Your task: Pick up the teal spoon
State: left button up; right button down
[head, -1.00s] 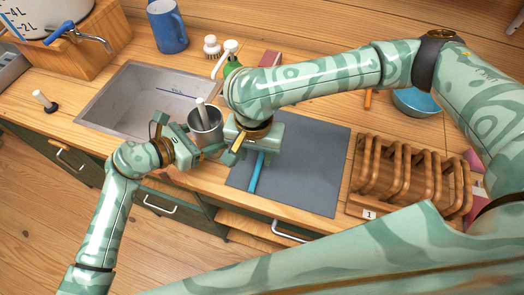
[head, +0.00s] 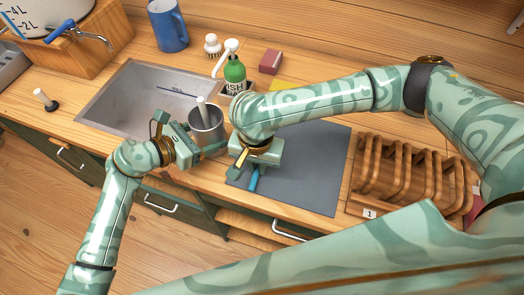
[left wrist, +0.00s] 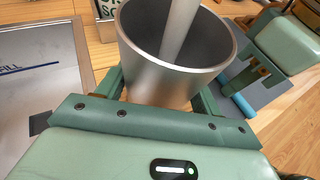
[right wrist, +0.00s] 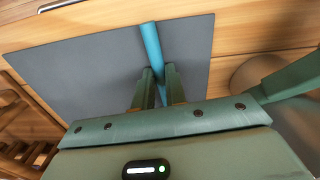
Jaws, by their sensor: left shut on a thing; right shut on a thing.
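The teal spoon (head: 253,182) shows as a blue-teal handle over the grey mat; its other end is hidden under my right gripper. My right gripper (head: 250,166) points down at the mat. In the right wrist view its fingertips (right wrist: 158,74) are shut on the spoon's handle (right wrist: 151,42), which looks to be lying on the mat, reaching past its edge. My left gripper (left wrist: 160,90) is shut around a grey metal cup (left wrist: 170,75) with a light rod-like thing standing in it. The cup (head: 207,135) is between the sink and the mat.
The grey mat (head: 315,165) lies on the wooden counter. A sink (head: 135,95) is at left. A green soap bottle (head: 234,73), a brush (head: 212,45), a red block (head: 270,62) and a blue mug (head: 168,25) stand behind. A wooden rack (head: 410,180) is right of the mat.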

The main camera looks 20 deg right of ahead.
aim_at(257, 168)
notch_tip(257, 168, up, 10)
jog(key=d+g+y, duration=0.2)
jog(key=g, duration=0.1)
jog(key=s+a+r+m+y, duration=0.4)
jog(key=a+r+m+y, duration=0.4)
jog(key=a, duration=0.2)
jog(key=w+d+r+m+t+y, duration=0.1)
jog(key=w+r+m+t+y, duration=0.3)
jog(key=w+r+m+t, duration=0.6)
jog(key=w+m+t, duration=0.1)
jog(key=w+t, duration=0.2)
jog(key=shift+w+r+t+y, duration=0.2)
jog(key=shift+r+t+y, duration=0.1)
